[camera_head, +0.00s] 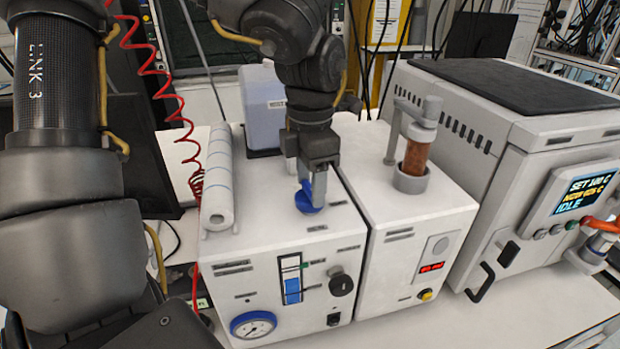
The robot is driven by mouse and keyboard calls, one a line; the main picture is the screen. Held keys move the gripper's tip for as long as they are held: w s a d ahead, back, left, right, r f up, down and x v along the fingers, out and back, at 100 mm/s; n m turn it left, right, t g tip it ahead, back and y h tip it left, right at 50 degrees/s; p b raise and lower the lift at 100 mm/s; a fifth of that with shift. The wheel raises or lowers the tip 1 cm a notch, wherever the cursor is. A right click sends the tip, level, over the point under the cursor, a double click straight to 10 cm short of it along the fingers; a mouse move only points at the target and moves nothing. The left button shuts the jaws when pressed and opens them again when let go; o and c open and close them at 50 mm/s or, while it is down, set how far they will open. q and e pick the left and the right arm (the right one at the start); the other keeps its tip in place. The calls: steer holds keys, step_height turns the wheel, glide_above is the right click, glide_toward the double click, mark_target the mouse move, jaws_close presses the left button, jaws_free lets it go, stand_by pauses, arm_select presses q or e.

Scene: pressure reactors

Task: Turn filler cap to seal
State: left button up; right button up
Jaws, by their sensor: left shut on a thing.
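The blue filler cap (304,201) sits on the top of the white unit (270,220) with the gauge, near its right edge. My left gripper (313,190) points down from above and is shut on the cap. Its fingers hide part of the cap, so I cannot tell how far the cap is turned. My right gripper is not in view.
A white roll (219,180) lies left of the cap. A second white unit (420,225) with a brown cylinder (416,155) stands close on the right. A large oven-like unit (500,140) with a display stands further right. A red coiled hose (160,75) hangs at left.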

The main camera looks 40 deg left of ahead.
mark_target(310, 186)
arm_select(q)
steer(key=shift+m, duration=0.9)
steer(key=o, duration=1)
step_height(310, 186, up, 11)
steer(key=shift+f+p, duration=0.1)
steer(key=shift+p, duration=0.5)
